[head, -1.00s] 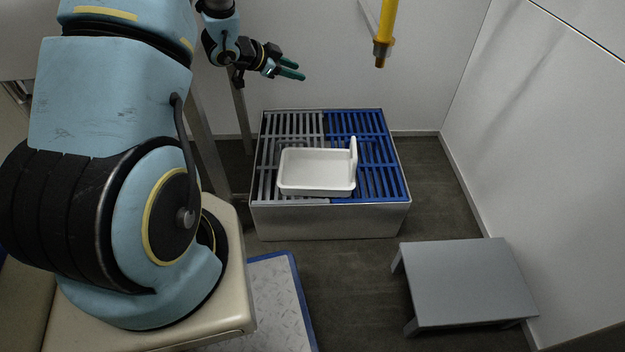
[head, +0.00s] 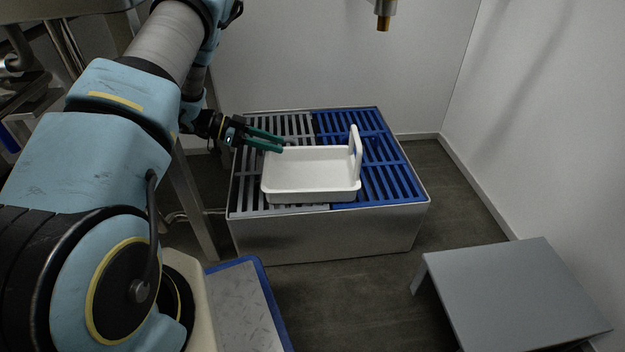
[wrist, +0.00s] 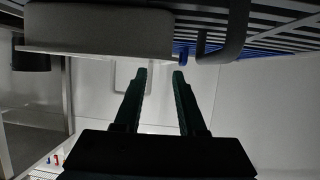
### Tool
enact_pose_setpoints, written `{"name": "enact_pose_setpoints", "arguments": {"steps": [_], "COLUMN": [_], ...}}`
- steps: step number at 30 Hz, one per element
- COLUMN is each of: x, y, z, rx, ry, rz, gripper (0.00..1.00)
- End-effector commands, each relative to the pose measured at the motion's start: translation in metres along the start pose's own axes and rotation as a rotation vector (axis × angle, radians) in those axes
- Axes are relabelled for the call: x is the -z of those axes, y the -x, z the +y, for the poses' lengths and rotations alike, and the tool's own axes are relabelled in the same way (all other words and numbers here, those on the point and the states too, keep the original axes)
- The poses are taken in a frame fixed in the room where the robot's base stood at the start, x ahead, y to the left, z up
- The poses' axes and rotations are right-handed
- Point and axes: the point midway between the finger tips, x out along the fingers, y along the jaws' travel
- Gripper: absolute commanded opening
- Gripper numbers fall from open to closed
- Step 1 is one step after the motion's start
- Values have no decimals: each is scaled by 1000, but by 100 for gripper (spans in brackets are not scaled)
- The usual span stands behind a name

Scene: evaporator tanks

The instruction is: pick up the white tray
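The white tray (head: 310,182) sits on the slatted top of a metal box in the head view. It is shallow, with an upright handle (head: 355,152) on its right side. My gripper (head: 280,143) is near the tray's back left corner, with its green fingers pointing right. In the wrist view my gripper (wrist: 160,73) has its two fingers apart with nothing between them. The tray's grey-looking side (wrist: 100,30) spans the upper left of that view, and the dark handle shows to its right. Whether a finger touches the tray cannot be told.
The slatted top is grey on the left and blue (head: 385,180) on the right. A low grey table (head: 515,295) stands at the right front. A yellowish-tipped pipe (head: 383,20) hangs above the box. White walls close off the back and right.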

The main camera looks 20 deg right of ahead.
Motion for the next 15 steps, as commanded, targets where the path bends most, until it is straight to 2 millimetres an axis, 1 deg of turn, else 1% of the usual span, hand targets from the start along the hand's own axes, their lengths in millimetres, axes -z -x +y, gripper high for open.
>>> {"name": "enact_pose_setpoints", "arguments": {"steps": [1,6,13,15], "x": [-2,-2,-2,-2], "y": [-9,-36,-56,-65], "z": [0,0,-2,-4], "rx": [-2,-2,0,0], "ry": [-1,-1,-2,-2], "rz": [0,0,0,0], "gripper": [40,40,40,40]}}
